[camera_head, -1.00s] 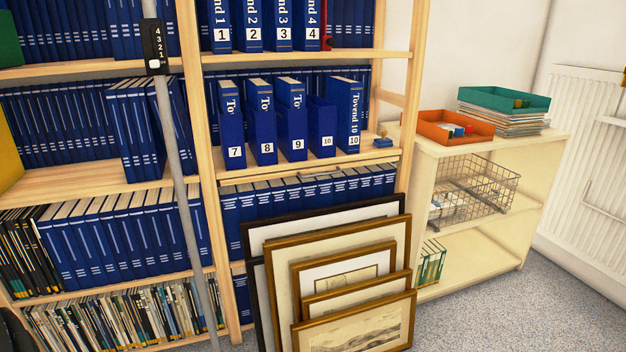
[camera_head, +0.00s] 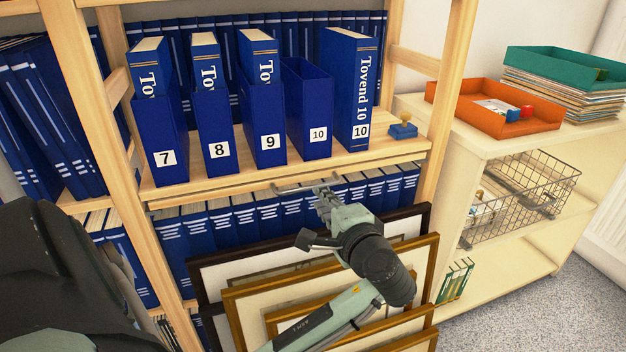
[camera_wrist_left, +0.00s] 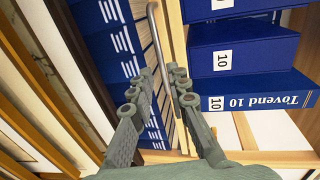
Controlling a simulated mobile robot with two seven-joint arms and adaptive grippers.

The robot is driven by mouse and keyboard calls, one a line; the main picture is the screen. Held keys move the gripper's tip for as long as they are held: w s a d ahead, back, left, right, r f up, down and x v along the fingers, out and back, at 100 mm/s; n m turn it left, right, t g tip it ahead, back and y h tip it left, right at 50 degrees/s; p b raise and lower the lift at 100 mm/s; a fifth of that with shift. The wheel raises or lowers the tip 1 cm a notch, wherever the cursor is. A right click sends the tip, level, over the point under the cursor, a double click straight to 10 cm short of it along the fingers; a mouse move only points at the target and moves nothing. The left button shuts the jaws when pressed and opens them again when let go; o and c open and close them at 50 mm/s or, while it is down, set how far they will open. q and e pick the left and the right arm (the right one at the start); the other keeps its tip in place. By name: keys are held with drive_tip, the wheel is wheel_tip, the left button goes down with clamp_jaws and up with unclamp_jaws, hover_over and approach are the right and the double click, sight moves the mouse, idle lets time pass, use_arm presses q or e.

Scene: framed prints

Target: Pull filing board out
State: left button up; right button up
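The filing board (camera_head: 230,193) is a thin light-wood panel just under the shelf of numbered blue binders. Its metal bar handle (camera_head: 305,186) sits along the front edge. My left gripper (camera_head: 324,192) reaches up to the right part of this handle, in front of the prints. In the left wrist view the handle (camera_wrist_left: 157,40) runs lengthwise into the space between the two fingers of the gripper (camera_wrist_left: 163,72). The fingers are apart, one on each side of the bar, with visible gaps. Whether either finger touches the bar cannot be told. My right gripper is out of view.
Framed prints (camera_head: 215,268) lean against the shelving below my left arm. Blue binders (camera_head: 352,90) stand above the board, and more (camera_head: 222,222) below it. A wooden upright (camera_head: 452,120) is at right. A low cabinet (camera_head: 500,150) with trays stands beyond it.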

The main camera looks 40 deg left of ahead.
sight(311, 188)
use_arm(q)
drive_tip(key=x, duration=0.7)
drive_tip(key=shift+w+a, duration=0.15)
drive_tip(key=shift+a, duration=0.05)
clamp_jaws()
